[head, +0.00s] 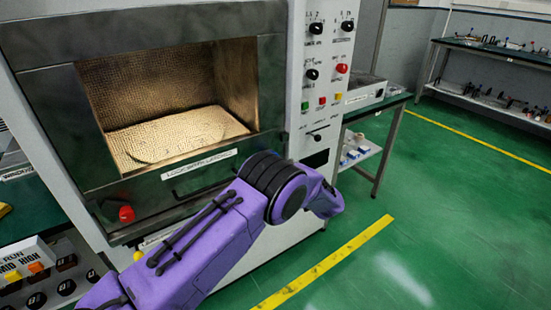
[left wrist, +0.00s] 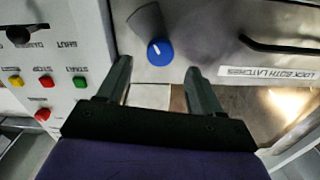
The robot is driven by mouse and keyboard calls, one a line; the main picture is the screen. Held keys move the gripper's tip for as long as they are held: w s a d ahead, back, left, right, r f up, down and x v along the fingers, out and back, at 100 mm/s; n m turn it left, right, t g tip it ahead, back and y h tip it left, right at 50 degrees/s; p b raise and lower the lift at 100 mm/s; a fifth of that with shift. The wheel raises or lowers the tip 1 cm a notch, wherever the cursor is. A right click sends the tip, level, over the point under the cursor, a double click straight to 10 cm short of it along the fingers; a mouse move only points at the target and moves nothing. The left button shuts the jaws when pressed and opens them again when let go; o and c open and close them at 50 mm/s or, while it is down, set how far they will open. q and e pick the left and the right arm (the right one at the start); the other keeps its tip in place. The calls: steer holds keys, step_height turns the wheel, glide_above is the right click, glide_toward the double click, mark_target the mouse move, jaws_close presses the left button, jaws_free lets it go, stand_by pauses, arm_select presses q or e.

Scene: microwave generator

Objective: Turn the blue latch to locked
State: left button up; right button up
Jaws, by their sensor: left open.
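The blue latch (left wrist: 160,52) shows in the left wrist view as a round blue knob with a dark grey body running up and to the left on the metal front panel (left wrist: 208,38). My left gripper (left wrist: 158,68) is open, with one finger on each side of the blue knob in the picture. I cannot tell whether the fingers touch it. In the head view, my purple left arm crosses the front of the machine (head: 75,95), and the blue latch and gripper tips are hidden behind it. My right gripper is not in view.
A red latch (head: 126,213) sits at the panel's lower left. A label (head: 199,165) about locking both latches is on the panel. The control column (head: 325,75) has knobs and buttons. A side table (head: 385,105) stands at right; the green floor beyond is clear.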

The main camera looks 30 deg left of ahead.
arm_select(q)
steer(key=x, duration=0.6)
steer(key=shift+p, duration=0.3)
steer(key=c, duration=1.1)
steer(key=shift+f+n+b, duration=0.15)
steer(key=shift+n+b, duration=6.2)
steer(key=shift+n, duration=2.55)
steer(key=shift+o, duration=0.2)
